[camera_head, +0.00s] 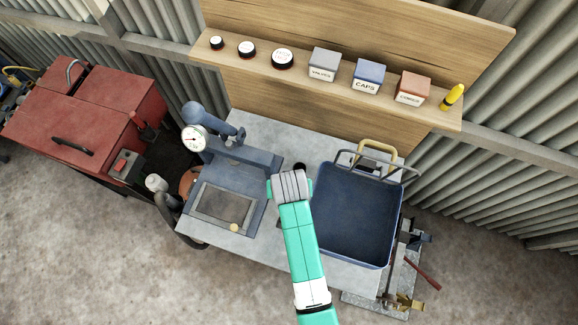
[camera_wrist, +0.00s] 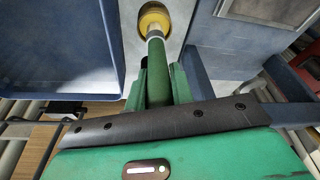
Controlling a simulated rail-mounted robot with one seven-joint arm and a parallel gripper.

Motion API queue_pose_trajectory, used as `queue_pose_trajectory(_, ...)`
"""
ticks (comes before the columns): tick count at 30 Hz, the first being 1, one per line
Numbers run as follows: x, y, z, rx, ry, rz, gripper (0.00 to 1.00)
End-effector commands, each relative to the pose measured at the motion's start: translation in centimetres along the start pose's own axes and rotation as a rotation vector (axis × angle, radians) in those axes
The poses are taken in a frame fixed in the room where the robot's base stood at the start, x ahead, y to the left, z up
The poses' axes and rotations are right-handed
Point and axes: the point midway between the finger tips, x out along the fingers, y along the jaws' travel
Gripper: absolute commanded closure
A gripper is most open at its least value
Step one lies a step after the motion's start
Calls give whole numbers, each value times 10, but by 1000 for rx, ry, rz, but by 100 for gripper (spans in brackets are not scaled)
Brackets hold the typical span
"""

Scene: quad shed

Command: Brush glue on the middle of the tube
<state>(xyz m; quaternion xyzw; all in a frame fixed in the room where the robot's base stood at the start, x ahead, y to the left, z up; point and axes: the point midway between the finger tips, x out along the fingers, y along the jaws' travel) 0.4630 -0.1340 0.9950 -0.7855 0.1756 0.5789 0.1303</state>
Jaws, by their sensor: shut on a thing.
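In the wrist view my gripper (camera_wrist: 158,75) is shut on a green-handled brush (camera_wrist: 160,85). The brush's pale end reaches to a round yellow tin (camera_wrist: 155,8) with amber inside. I cannot tell whether the end touches the contents. In the head view my gripper is hidden behind my own arm, over the bench between the blue tray and the press; the tin is hidden there too. A dark curved loop (camera_head: 172,226) hangs at the bench's left edge; it may be the tube, but I cannot tell.
The blue tray (camera_head: 325,235) stands on the bench right of my arm. A press with a gauge (camera_head: 194,138) and plate stands left. A wooden shelf (camera_head: 300,58) behind holds boxes and round tins.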

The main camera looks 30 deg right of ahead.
Motion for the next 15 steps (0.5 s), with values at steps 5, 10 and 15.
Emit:
queue_pose_trajectory(5,2,0,1,0,0,0,100)
queue_pose_trajectory(10,4,0,1,0,0,0,100)
queue_pose_trajectory(15,6,0,2,0,0,0,100)
